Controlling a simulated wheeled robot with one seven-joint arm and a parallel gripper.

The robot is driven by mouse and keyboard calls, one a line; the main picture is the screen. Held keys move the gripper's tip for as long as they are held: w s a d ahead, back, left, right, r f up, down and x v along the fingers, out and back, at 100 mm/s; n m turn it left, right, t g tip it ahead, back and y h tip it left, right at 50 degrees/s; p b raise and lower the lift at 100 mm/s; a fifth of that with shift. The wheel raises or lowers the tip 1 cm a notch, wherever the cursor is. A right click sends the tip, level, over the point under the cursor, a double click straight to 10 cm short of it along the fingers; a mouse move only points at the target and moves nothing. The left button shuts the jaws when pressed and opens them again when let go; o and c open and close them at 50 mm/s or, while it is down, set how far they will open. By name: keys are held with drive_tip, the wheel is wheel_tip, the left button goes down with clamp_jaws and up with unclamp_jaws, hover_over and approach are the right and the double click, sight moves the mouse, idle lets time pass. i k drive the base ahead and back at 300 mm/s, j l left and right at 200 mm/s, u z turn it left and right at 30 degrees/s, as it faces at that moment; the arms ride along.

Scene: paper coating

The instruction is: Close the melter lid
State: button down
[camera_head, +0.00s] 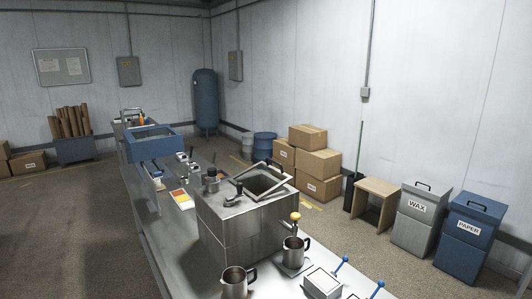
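The melter (228,233) is a steel box standing on the long metal bench in the middle of the view. A square opening (262,183) with a pale metal rim shows in the right part of its top, and its inside looks dark. A thin metal frame with a bar handle (271,164) stands at the far edge of the opening and looks like the lid, raised. Its exact angle is hard to tell. A dark lever or knob (232,201) sits on the melter's top at the front left. My gripper is not in view.
Two steel pitchers (234,283) (293,252) stand in front of the melter. A small block with blue-handled tools (322,282) lies to their right. A blue-framed box (152,142) stands farther back on the bench (150,229). Bins and cartons line the right wall.

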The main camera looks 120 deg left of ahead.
sight(281, 172)
drive_tip(key=i+j+u, duration=1.1)
drive_tip(key=i+u, duration=0.25)
drive_tip(key=i, duration=0.4)
drive_tip(key=i+u, duration=0.45)
drive_tip(key=i, duration=0.2)
drive_tip(key=i+l+u, duration=0.3)
drive_tip(key=i+u, duration=0.2)
drive_tip(key=i+j+u, duration=0.3)
drive_tip(key=u, duration=0.2)
drive_tip(key=i+j+u, duration=0.15)
drive_tip(key=i+u, duration=0.2)
drive_tip(key=u, duration=0.15)
drive_tip(key=i+u, duration=0.35)
drive_tip(key=u, duration=0.15)
